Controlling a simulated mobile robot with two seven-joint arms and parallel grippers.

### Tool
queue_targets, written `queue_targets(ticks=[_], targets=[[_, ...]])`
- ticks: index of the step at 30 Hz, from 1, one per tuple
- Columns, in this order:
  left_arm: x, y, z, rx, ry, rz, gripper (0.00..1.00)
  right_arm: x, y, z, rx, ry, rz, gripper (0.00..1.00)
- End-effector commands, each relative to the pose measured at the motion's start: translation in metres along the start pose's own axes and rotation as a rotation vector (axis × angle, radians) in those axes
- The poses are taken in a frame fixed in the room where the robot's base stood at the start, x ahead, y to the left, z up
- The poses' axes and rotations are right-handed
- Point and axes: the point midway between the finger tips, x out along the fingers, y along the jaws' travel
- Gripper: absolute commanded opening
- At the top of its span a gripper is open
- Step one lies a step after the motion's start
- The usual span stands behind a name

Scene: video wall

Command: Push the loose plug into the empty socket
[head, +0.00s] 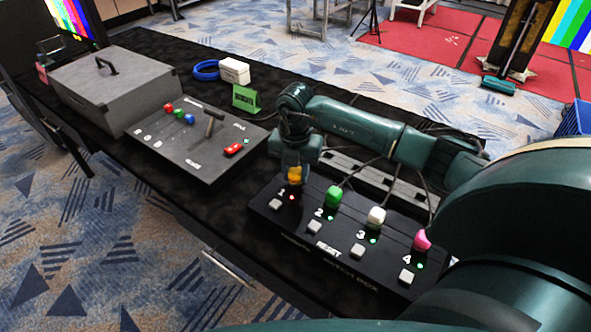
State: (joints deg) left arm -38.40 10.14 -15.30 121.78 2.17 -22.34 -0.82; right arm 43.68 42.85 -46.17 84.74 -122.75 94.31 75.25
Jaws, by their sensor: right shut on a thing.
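The black patch box (325,257) has sockets numbered 1 to 4 along its top. My right gripper (295,165) points down over socket 1 and is shut on a yellow plug (295,175). The plug is at or just above socket 1; I cannot tell whether it touches. The light by 1 is red (292,197). A green plug (333,197) stands at 2, a white plug (376,216) at 3 and a pink plug (422,240) at 4, with green lights beside them. The socket opening under the yellow plug is hidden. My left gripper is not in view.
Left of the box is a grey panel (190,160) with colored knobs, a lever and a red switch. A grey case (105,85), a blue cable coil (206,70), a white box (235,70) and a green sign (246,98) stand farther back. Cables run behind the patch box.

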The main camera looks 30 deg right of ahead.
Motion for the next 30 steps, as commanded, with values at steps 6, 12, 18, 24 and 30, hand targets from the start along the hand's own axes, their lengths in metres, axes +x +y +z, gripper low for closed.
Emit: queue_targets(ticks=[6,12,18,24,30], targets=[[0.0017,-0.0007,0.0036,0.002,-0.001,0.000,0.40,0.0053,0.0001,-0.0001,0.000,0.000,0.000,0.07],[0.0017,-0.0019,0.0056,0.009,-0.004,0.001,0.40,0.0069,0.0003,-0.0001,0.000,0.000,0.001,0.34],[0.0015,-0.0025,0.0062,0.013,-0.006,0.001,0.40,0.0068,0.0002,-0.0001,0.000,0.000,0.001,0.51],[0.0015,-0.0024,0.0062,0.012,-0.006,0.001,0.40,0.0068,0.0002,-0.0001,0.000,0.000,0.001,0.55],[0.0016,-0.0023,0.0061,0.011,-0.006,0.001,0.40,0.0068,0.0001,-0.0001,0.000,0.000,0.000,0.70]])
